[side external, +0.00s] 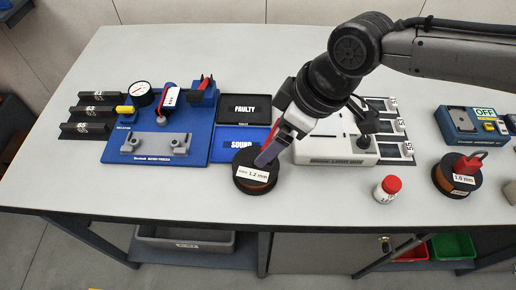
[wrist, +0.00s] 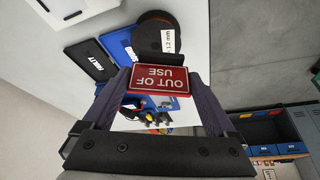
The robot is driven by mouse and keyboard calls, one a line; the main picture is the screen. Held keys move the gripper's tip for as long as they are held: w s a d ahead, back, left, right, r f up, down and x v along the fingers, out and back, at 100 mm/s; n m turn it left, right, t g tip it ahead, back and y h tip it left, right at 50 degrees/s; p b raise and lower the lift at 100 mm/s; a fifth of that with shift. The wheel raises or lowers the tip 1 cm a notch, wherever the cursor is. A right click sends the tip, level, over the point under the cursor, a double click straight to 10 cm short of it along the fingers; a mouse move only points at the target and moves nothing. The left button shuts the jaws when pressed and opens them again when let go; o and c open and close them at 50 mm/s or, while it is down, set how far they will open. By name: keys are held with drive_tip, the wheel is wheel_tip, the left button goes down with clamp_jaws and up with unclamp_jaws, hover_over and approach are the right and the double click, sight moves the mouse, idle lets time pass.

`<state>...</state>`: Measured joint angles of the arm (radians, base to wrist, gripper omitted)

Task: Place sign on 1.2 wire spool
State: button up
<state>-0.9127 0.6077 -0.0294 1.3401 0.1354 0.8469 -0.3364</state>
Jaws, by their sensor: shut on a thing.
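The 1.2 mm wire spool (side external: 255,182) is a black reel with copper-coloured wire and a white label, standing near the table's front edge. It also shows at the top of the wrist view (wrist: 150,38). My gripper (wrist: 160,80) is shut on a red sign (wrist: 166,77) with white "OUT OF USE" lettering, upside down in the wrist view. In the side view my gripper (side external: 267,157) is at the 1.2 mm spool, overlapping its top; the sign is mostly hidden behind a finger. I cannot tell whether the sign touches the spool.
A 1.0 mm spool (side external: 458,179) with a red piece on it stands at the right. A red-capped white bottle (side external: 387,190) and a white machine (side external: 335,150) lie between. FAULTY (side external: 252,108) and SOUND (side external: 232,138) trays and a blue fixture board (side external: 200,145) are left.

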drive_tip(key=a+f, duration=0.1)
drive_tip(key=w+a+f, duration=0.1)
drive_tip(key=w+f, duration=0.1)
drive_tip(key=f, duration=0.1)
drive_tip(key=shift+a+f, duration=0.1)
drive_tip(key=shift+a, duration=0.3)
drive_tip(key=shift+w+a+f, duration=0.1)
drive_tip(key=shift+f, duration=1.55)
drive_tip(key=o, duration=1)
drive_tip(key=shift+f, duration=0.1)
